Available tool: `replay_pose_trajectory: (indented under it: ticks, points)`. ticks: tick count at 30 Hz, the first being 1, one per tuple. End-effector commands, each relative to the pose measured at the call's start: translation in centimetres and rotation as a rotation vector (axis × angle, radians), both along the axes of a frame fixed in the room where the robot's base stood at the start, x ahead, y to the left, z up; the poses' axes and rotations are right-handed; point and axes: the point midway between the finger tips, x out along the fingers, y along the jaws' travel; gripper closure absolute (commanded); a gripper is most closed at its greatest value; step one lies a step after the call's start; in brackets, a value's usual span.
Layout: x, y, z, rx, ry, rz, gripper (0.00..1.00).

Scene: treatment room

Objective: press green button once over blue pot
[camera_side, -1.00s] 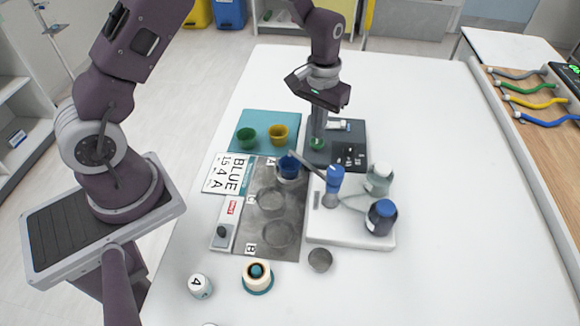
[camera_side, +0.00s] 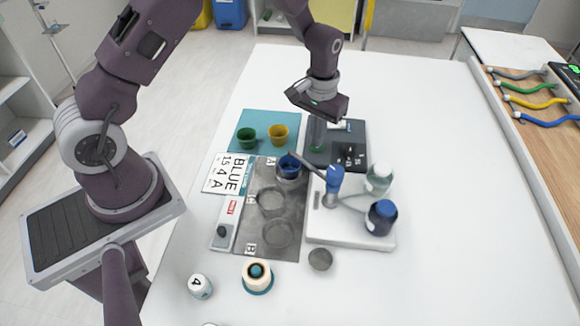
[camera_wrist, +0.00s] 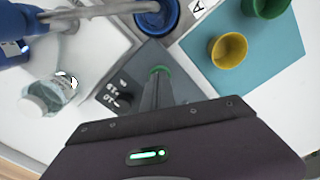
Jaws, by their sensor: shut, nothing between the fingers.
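The green button (camera_wrist: 158,70) sits on a dark control panel (camera_side: 351,133); my fingertips partly cover it. My gripper (camera_wrist: 157,78) is shut and empty, pointing down with its tips at the button; in the side view (camera_side: 317,146) the tips also meet its green spot. I cannot tell how far the button is pressed. The blue pot (camera_side: 289,165) stands upright at the spot marked A on the grey mat. It shows in the wrist view (camera_wrist: 163,14) under the end of the grey spout (camera_wrist: 105,10).
A white base (camera_side: 330,232) carries a blue-topped dispenser (camera_side: 335,178), a clear bottle (camera_side: 379,178) and a dark blue bottle (camera_side: 381,217). Green (camera_side: 246,137) and yellow (camera_side: 279,134) pots stand on a teal mat. A card (camera_side: 228,174) reads BLUE. The table's right side is clear.

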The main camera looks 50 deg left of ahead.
Motion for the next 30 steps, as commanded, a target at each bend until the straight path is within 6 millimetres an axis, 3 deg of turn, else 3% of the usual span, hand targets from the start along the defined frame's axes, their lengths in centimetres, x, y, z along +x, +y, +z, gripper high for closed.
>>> replay_pose_trajectory:
  ticks: [8,18,30]
  points:
    - [0.0,0.0,0.4,0.0,0.0,0.0,1.0]
    - [0.0,0.0,2.8,0.0,-0.001,-0.001,1.0]
    - [0.0,0.0,2.8,0.0,0.0,0.0,1.0]
